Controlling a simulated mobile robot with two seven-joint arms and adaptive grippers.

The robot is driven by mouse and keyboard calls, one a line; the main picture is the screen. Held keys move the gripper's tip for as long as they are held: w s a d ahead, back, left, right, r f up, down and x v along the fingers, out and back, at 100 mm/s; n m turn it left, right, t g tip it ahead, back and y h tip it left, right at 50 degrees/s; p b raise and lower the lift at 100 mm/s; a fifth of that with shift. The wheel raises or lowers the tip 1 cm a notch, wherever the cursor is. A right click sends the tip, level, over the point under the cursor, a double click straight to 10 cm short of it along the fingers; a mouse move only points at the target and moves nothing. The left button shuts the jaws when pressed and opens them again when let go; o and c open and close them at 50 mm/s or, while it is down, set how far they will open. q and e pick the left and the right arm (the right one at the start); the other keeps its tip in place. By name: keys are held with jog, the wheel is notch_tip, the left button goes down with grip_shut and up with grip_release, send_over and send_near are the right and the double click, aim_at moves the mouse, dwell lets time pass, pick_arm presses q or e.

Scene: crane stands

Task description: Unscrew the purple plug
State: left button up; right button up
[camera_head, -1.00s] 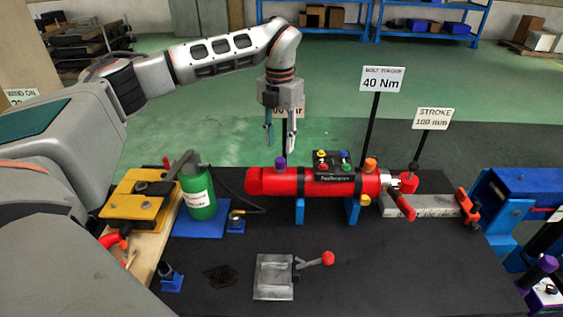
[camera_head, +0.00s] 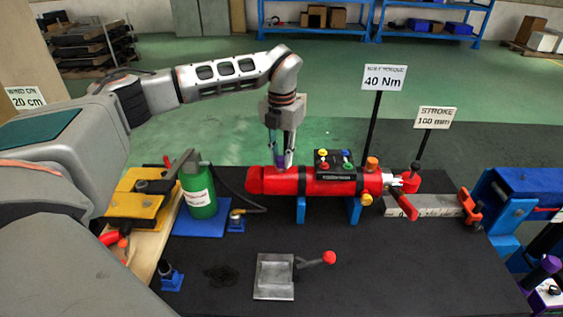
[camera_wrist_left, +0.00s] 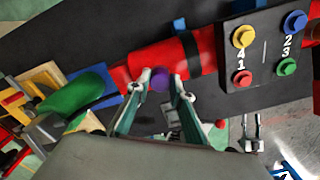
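The purple plug (camera_head: 280,160) stands on top of the red cylinder (camera_head: 270,182), left of the black button box. My left gripper (camera_head: 284,163) points down over it, with its fingers around the plug and partly hiding it. In the left wrist view, the plug (camera_wrist_left: 160,80) shows between the two fingertips of my left gripper (camera_wrist_left: 161,84). The fingers stand apart, with a small gap visible beside the plug; contact is hard to judge. My right gripper is not seen in the head view.
The black box (camera_head: 335,175) with coloured buttons sits just right of the plug. An orange plug (camera_head: 371,163) stands farther right. A green bottle (camera_head: 198,190) with a lever is at left. A grey block with a red-knobbed lever (camera_head: 275,277) lies in front. Sign posts stand behind.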

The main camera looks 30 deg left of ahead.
pick_arm(q)
grip_shut()
jog(key=shift+r, duration=0.1)
dwell(0.3)
jog(key=n, duration=0.5)
jog(key=shift+n+b, duration=0.3)
jog(key=shift+n, duration=0.8)
jog(key=n, duration=0.3)
jog(key=shift+w+r, duration=0.1)
